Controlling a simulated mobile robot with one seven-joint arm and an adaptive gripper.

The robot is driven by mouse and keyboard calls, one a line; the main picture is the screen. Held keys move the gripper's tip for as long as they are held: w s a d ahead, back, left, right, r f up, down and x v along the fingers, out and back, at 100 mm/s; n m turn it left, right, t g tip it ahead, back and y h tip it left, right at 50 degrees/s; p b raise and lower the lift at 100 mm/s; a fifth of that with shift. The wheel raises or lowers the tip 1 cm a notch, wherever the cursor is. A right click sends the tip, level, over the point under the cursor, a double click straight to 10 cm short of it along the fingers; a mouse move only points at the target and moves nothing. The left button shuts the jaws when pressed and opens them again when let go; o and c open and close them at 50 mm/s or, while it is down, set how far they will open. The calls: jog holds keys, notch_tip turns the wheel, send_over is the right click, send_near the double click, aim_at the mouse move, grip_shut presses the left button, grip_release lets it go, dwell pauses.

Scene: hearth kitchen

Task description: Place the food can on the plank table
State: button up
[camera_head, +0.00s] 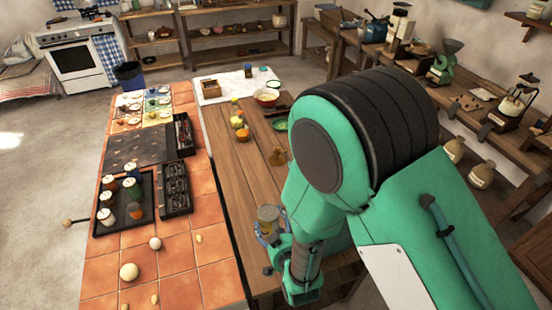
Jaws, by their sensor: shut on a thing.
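The food can (268,213), a small yellowish cylinder, is upright between the fingers of my gripper (267,233). My gripper is shut on it, low in the middle of the head view, and the fingers cover its lower part. The can is over the near part of the brown plank table (228,165). I cannot tell whether its base touches the boards. My green arm hides much of the table's right side.
Bare planks lie left of and beyond the can.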

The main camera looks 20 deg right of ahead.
aim_at(274, 230)
jog(key=shift+f+b, duration=0.5)
jog(key=shift+f, duration=1.45)
jog(key=shift+f, duration=0.1)
jog(key=shift+f+b, duration=0.55)
jog(key=shift+f, duration=1.4)
jog(key=o, duration=1.1)
jog(key=shift+f, duration=0.2)
jog(key=shift+o, duration=0.7)
jog(key=shift+r, duration=0.2)
